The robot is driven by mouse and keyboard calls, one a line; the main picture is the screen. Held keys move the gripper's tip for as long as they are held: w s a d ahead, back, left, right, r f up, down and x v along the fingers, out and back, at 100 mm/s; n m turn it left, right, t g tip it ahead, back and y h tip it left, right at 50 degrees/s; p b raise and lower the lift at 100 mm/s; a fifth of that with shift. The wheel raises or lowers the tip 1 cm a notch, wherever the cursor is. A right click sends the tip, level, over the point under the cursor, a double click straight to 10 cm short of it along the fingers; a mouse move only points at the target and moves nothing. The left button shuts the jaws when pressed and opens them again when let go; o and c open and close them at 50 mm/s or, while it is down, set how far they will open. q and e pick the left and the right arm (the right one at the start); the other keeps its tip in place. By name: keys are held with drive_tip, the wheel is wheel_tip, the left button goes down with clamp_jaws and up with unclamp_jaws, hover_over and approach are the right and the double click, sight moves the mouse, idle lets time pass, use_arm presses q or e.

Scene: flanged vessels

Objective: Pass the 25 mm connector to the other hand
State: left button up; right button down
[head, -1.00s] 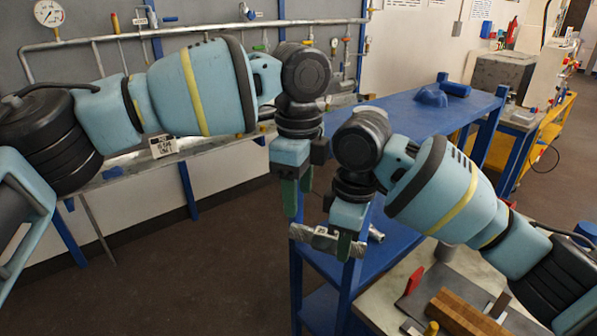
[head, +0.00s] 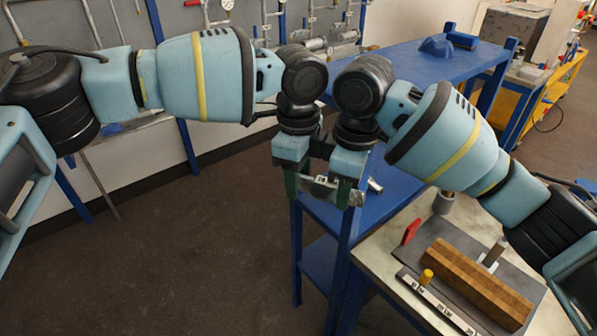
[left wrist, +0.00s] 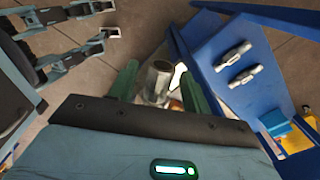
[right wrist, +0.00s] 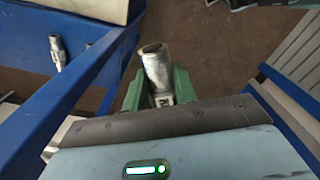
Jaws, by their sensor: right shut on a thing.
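The 25 mm connector (head: 325,184) is a grey metal tube fitting with a small white label, held level in the air between my two grippers. My right gripper (head: 347,194) is shut on its right part. The right wrist view shows the connector (right wrist: 154,64) sticking up between the green fingers (right wrist: 158,92). My left gripper (head: 298,186) is at its left end. In the left wrist view the connector's open end (left wrist: 158,70) lies between the left fingers (left wrist: 160,84), which are apart with a gap showing beside it.
A blue table (head: 405,75) stands behind and below the grippers, with a metal fitting (head: 375,185) on it. The left wrist view shows two fittings (left wrist: 233,56) on the blue surface. A bench (head: 370,242) with a wooden block (head: 475,285) is at the lower right.

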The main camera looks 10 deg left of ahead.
use_arm(q)
drive_tip(key=c, duration=1)
use_arm(e)
drive_tip(key=c, duration=1)
unclamp_jaws()
drive_tip(key=shift+c, duration=0.2)
drive_tip(key=shift+r, duration=0.15)
wheel_tip(320, 180, up, 12)
drive_tip(key=shift+d, duration=0.15)
